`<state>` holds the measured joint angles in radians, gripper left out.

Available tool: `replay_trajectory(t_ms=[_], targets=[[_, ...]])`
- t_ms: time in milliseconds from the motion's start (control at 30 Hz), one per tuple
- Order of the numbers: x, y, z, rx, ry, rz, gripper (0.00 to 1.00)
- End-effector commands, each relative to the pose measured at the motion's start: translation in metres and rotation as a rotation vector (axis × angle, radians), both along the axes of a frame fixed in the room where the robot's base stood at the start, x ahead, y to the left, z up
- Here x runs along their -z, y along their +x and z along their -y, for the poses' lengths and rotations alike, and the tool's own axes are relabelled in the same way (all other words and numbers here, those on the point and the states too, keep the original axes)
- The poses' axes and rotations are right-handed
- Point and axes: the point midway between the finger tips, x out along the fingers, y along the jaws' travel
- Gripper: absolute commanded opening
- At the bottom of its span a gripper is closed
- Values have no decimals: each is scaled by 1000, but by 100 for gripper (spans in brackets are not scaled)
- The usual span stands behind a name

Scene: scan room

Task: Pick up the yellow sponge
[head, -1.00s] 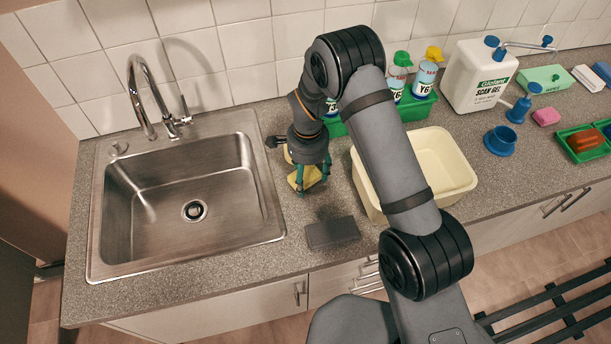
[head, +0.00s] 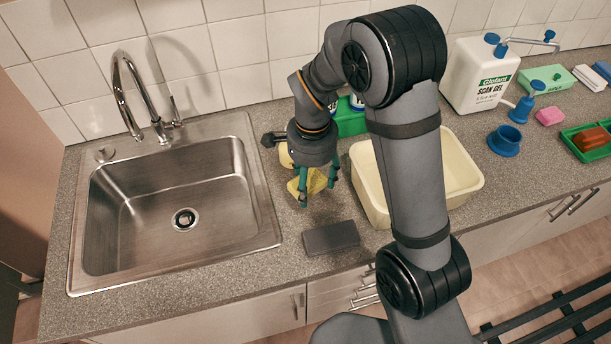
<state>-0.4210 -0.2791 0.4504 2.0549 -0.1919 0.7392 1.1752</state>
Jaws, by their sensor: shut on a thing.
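The yellow sponge (head: 316,181) is between the green fingers of my gripper (head: 317,190), to the right of the sink. My gripper points down and is shut on it. The fingers and the wrist cover part of the sponge. It appears held a little above the counter, but the gap is hard to judge from this view.
A second pale yellow item (head: 285,156) shows partly behind my gripper. A dark grey block (head: 331,238) lies in front, with a cream basin (head: 470,186) to the right. The steel sink (head: 130,215) is at the left. A green caddy (head: 350,124) stands behind my arm.

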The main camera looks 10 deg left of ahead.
Motion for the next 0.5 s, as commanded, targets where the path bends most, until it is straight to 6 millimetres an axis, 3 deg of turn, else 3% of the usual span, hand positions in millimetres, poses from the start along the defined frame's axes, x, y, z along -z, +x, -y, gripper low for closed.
replay_trajectory(t_ms=[200, 500], targets=[[6, -56, 31, -2, 3, 3, 50], [2, -106, 59, -1, 2, 2, 50]])
